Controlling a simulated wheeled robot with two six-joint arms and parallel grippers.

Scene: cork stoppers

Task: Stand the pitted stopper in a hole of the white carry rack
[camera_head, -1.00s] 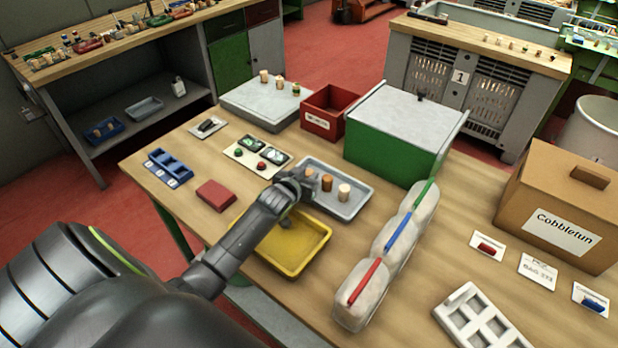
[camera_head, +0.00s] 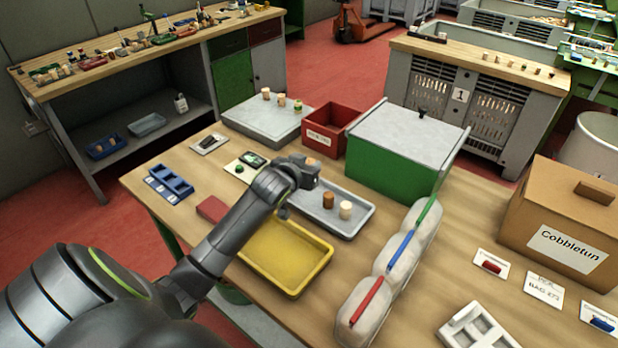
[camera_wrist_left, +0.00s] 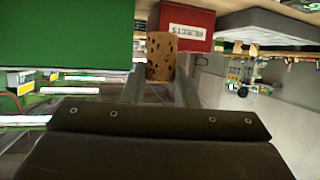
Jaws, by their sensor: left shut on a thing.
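My left gripper (camera_head: 308,170) is shut on the pitted stopper (camera_wrist_left: 160,58), a brown cork with dark pits, which stands out between the fingers in the left wrist view. In the head view only the top of this stopper (camera_head: 311,161) shows at the gripper, above the far left part of the grey tray (camera_head: 359,221). The white carry rack (camera_head: 447,334) lies at the bottom right of the head view, with square holes and its near part cut off by the frame. My right gripper is not in view.
A brown stopper (camera_head: 328,200) and a pale one (camera_head: 345,210) stand on the grey tray. A lumpy pale divider (camera_head: 362,304) with coloured strips lies between the trays and the rack. A yellow tray (camera_head: 293,287), green box (camera_head: 390,155) and red bin (camera_head: 337,118) are nearby.

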